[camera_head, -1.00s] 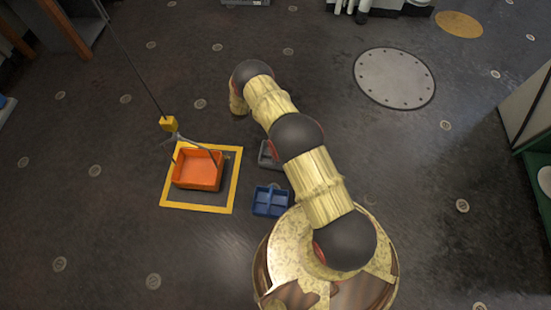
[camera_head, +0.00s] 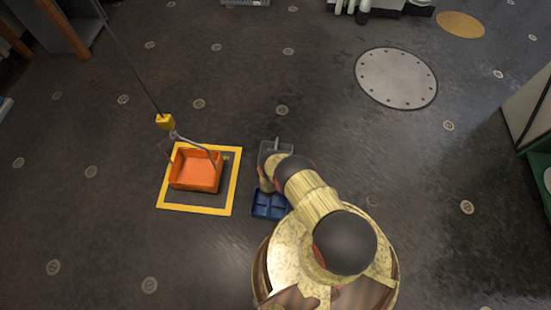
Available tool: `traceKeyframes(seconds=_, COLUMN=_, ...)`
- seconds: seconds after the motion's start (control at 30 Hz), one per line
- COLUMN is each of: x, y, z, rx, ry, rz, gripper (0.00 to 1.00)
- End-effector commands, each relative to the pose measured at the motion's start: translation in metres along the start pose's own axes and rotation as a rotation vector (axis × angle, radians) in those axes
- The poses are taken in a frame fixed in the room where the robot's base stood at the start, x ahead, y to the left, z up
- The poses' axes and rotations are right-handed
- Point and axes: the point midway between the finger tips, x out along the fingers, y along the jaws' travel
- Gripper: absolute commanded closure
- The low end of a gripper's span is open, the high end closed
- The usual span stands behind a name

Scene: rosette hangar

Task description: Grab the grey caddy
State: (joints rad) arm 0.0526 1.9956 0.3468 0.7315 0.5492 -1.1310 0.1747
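The grey caddy (camera_head: 276,147) is on the dark floor in the head view, just behind the blue caddy. It is a small open tray with a divider or handle, and its near part is hidden by my arm. The end of my arm (camera_head: 268,174) comes down over the near left part of the caddy. My gripper's fingers are hidden below it, so I cannot tell whether they touch the caddy or are open or shut.
The blue divided caddy (camera_head: 268,205) is close in front of the grey one. An orange bin (camera_head: 196,171) sits inside a yellow-bordered square (camera_head: 237,185) to the left, under a yellow hook block (camera_head: 165,122) on a cable. The floor behind is free.

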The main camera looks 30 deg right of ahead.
Motion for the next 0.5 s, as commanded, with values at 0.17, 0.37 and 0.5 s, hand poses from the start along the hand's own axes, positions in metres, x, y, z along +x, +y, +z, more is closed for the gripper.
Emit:
traceKeyframes(seconds=0.17, x=0.016, y=0.003, z=0.003, rx=0.000, ry=-0.001, rz=0.001, gripper=0.66)
traceKeyframes(seconds=0.37, x=0.038, y=0.008, z=0.005, rx=0.001, ry=0.000, rz=0.002, gripper=0.66)
traceKeyframes(seconds=0.5, x=0.058, y=0.010, z=0.007, rx=0.001, ry=-0.001, rz=0.001, gripper=0.66)
